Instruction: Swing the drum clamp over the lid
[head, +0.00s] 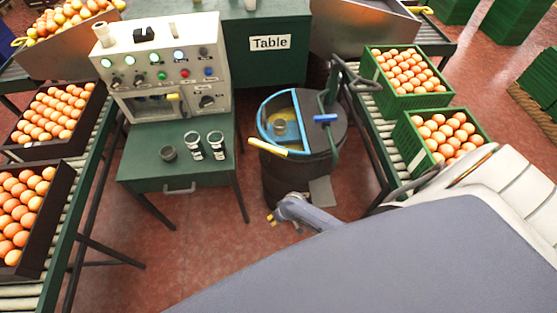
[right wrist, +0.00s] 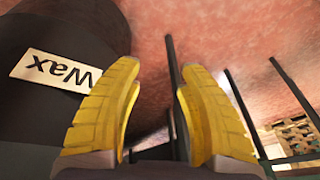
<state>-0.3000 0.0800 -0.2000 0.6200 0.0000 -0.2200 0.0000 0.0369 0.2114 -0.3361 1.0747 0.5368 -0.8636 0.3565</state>
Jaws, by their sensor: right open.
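The dark drum (head: 283,184) stands on the floor in the middle of the head view. Its top has a blue rim, a dark lid part (head: 333,134) on the right and an open part on the left showing a yellowish inside. A bar with a blue grip (head: 325,118), perhaps the clamp, stands over the lid's right side. A yellow handle (head: 267,148) sticks out at the left front. My right gripper (head: 271,218) is low beside the drum's front, open and apart from it. In the right wrist view its yellow fingers (right wrist: 157,85) are spread, with the drum's "Wax" label (right wrist: 55,73) at left.
A green table (head: 145,150) with a control box (head: 165,75) and several small cups stands left of the drum. A roller conveyor (head: 368,108) with green egg-like orange crates (head: 405,92) runs on the right. Dark thin legs (right wrist: 245,115) stand beyond my right gripper.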

